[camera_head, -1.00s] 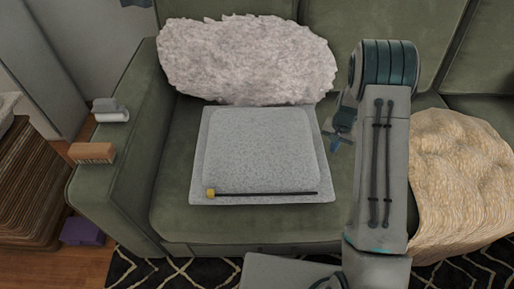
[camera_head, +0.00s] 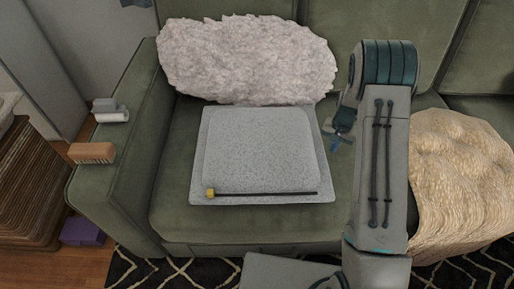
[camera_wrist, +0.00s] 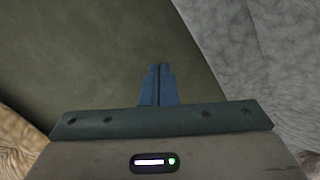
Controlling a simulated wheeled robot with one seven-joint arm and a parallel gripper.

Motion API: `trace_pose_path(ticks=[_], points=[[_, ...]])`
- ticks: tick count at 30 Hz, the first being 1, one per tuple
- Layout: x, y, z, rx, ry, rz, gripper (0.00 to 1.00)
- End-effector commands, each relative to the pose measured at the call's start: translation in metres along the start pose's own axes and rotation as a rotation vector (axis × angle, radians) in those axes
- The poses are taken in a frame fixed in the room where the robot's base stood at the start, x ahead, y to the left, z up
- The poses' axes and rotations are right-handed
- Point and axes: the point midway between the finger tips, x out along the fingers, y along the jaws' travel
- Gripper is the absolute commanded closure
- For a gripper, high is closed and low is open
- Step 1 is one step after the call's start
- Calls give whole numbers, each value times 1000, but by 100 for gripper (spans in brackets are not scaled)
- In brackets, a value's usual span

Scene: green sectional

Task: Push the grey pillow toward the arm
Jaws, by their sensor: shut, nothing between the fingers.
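The grey pillow (camera_head: 262,150) lies flat on the green sofa seat, left of my arm, with a dark stick with a yellow end (camera_head: 260,194) lying along its front part. The sofa's left arm (camera_head: 120,165) is to the left of the pillow, with a strip of bare seat between them. My gripper (camera_head: 337,143) is just right of the pillow's right edge, partly hidden by my arm. In the wrist view my gripper (camera_wrist: 158,72) has its blue fingers together, with nothing between them. The pillow also shows in the wrist view (camera_wrist: 285,60) at the right; a small gap of green seat seems to separate them.
A fluffy pale pillow (camera_head: 247,58) leans on the backrest behind the grey one. A cream blanket (camera_head: 460,185) lies on the seat at the right. A brush (camera_head: 92,153) and a white-and-grey object (camera_head: 111,110) rest on the sofa arm. A purple box (camera_head: 83,231) is on the floor.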

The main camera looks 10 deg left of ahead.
Motion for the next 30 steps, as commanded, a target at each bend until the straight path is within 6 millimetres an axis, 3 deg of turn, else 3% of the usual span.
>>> trace_pose_path(ticks=[11,30], points=[[0,-3,2,-1,0,0,100],[0,-42,26,-3,0,-1,100]])
